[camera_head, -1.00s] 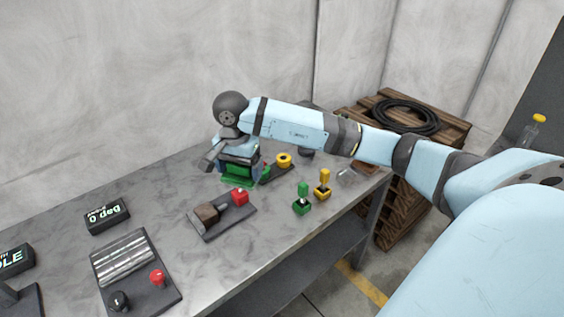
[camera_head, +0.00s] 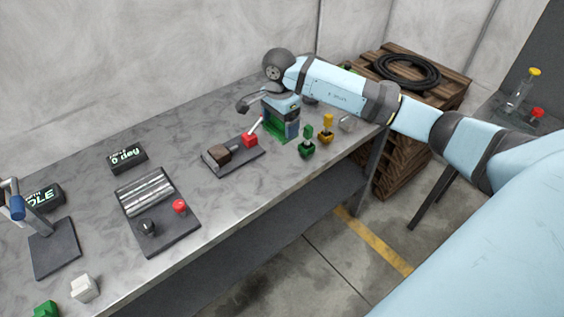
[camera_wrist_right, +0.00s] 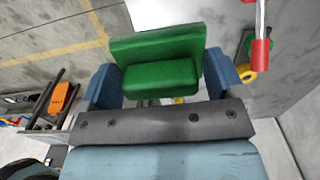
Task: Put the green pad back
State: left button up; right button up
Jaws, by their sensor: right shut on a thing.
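The green pad (camera_wrist_right: 160,70) is a block with a wider plate behind it in the right wrist view. It sits between the two blue fingers of my right gripper (camera_wrist_right: 160,84), which is shut on it. In the head view the right gripper (camera_head: 281,122) is over the back right of the workbench, and the pad (camera_head: 276,128) is partly hidden by it. I cannot tell whether the pad touches the bench. My left gripper is not in view.
Left of the gripper is a dark plate with a brown block (camera_head: 217,153) and a red-gripped lever (camera_head: 250,140). Green (camera_head: 307,143) and yellow (camera_head: 327,128) plugs stand to the right. A yellow ring (camera_wrist_right: 247,75) is near the fingers. A wooden crate (camera_head: 400,150) stands beyond the bench.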

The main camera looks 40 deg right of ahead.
aim_at(281, 170)
notch_tip(281, 170, down, 16)
jog(key=shift+r+p, duration=0.15)
jog(key=shift+p, duration=0.7)
jog(key=o, duration=0.7)
